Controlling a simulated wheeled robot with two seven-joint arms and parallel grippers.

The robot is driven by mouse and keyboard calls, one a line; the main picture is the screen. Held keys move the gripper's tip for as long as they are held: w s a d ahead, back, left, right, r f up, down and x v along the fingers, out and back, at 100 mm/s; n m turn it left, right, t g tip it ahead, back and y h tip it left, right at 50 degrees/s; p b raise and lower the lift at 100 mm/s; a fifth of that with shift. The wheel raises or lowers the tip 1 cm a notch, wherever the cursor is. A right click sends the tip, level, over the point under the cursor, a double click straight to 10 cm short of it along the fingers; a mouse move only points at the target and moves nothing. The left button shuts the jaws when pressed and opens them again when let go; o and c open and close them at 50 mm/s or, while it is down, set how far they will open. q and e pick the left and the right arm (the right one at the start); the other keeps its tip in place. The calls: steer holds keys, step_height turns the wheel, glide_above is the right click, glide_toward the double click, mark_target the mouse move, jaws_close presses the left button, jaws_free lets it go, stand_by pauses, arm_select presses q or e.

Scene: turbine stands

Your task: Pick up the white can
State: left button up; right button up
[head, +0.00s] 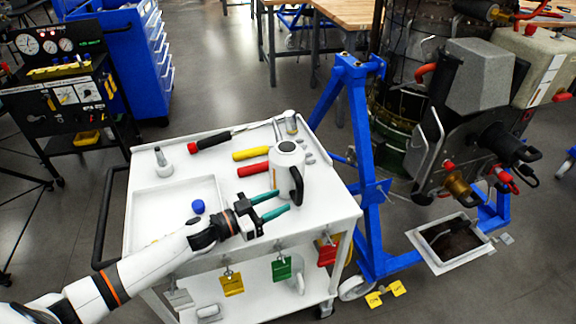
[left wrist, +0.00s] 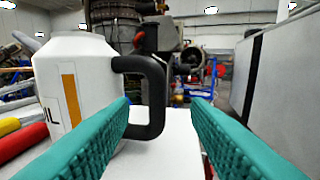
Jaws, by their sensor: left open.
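The white can (head: 288,165) stands upright on the white cart top (head: 225,222). It has a black handle (head: 296,185) on its right side in the head view. My left gripper (head: 282,203) is open, with teal fingers beside the can near the handle. In the left wrist view the white can (left wrist: 75,85) is at the left, with an orange stripe. Its black handle (left wrist: 150,95) shows beyond and between the open teal fingers (left wrist: 160,118). I cannot tell whether a finger touches the handle. My right gripper is not in view.
A blue cap (head: 198,207) and a small grey fitting (head: 163,160) are on the cart's left. A blue stand (head: 366,170) rises close to the cart's right side.

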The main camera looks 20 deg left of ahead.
mark_target(300, 190)
arm_select(q)
steer(key=shift+x, duration=1.15)
steer(key=shift+w+d+r+p, duration=0.15)
steer(key=shift+w+d+p, duration=0.25)
steer(key=shift+w, duration=0.2)
steer(key=shift+w+d+r+p, duration=0.2)
steer(key=shift+w+d+p, duration=0.15)
steer(key=shift+w, duration=0.2)
steer(key=shift+x, duration=1.1)
steer(key=shift+w+d+f, duration=0.15)
steer(key=shift+w+f, duration=0.05)
steer(key=shift+w, duration=0.05)
steer(key=shift+s, duration=0.1)
steer(key=shift+c, duration=0.5)
jaws_close()
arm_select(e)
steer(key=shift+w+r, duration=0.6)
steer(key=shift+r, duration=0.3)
